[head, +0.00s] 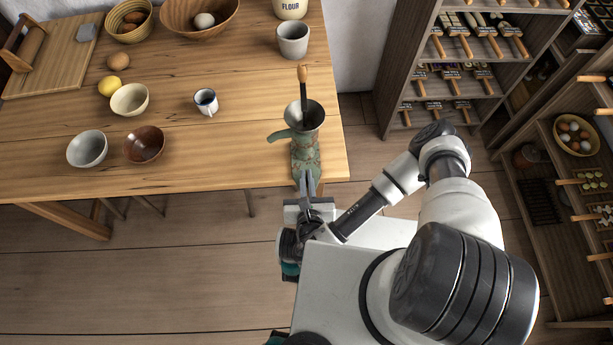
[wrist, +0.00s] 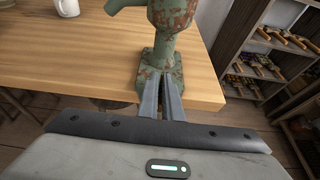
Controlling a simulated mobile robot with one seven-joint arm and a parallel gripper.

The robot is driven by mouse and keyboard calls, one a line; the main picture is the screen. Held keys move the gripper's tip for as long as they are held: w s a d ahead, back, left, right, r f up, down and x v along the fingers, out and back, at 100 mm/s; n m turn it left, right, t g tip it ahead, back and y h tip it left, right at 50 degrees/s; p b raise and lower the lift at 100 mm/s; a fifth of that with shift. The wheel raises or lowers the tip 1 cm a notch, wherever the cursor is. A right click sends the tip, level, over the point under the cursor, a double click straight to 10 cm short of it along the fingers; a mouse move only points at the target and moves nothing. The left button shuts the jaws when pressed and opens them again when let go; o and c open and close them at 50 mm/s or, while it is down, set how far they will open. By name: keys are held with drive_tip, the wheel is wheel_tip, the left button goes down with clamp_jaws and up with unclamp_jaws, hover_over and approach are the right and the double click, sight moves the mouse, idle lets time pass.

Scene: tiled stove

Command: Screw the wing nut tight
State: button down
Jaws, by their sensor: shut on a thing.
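A green, rust-worn hand grinder (head: 304,152) with a dark hopper (head: 313,112) stands upright at the table's front right edge. In the wrist view its body (wrist: 172,14) and foot (wrist: 173,68) rise just past my fingertips. My gripper (head: 306,174) reaches to the grinder's foot at the table edge. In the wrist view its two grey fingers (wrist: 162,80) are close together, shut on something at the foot. The wing nut itself does not show; the fingertips cover the place where they grip, so its turn and tightness cannot be seen.
Shelves (head: 460,60) stand at the right. Floor is open before the table.

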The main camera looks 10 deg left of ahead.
drive_tip(key=shift+f+m+h, duration=0.15)
drive_tip(key=shift+m+h, duration=0.25)
drive_tip(key=shift+h, duration=0.1)
drive_tip(key=c, duration=1.9)
unclamp_jaws()
drive_tip(key=shift+c, duration=0.2)
